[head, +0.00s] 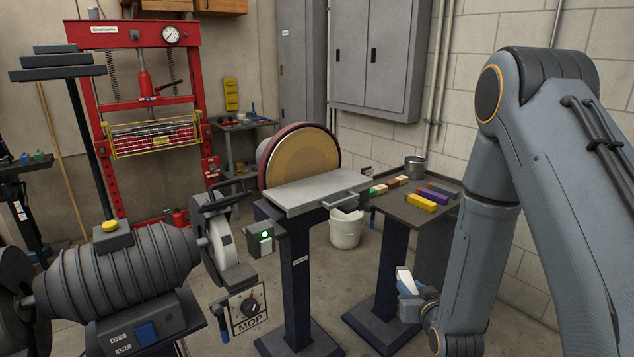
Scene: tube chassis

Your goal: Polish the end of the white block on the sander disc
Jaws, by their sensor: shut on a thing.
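The white block (404,279) is held upright and slightly tilted in my gripper (408,294), at the lower middle right of the head view. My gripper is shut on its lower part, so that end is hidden. The sander disc (301,160) is a tan round face in a dark red housing, behind a grey work table (312,192) on a dark pedestal. My gripper is in front of the sander and to its right, lower in the picture and apart from it. A green light (265,235) glows on a box by the sander's pedestal.
A side stand (405,208) right of the sander bears several coloured blocks, including a yellow one (421,201), and a metal pot (414,167). A polishing motor (125,268) with a MOP sign (247,307) stands front left. A white bucket (346,229) and red press (140,120) are behind.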

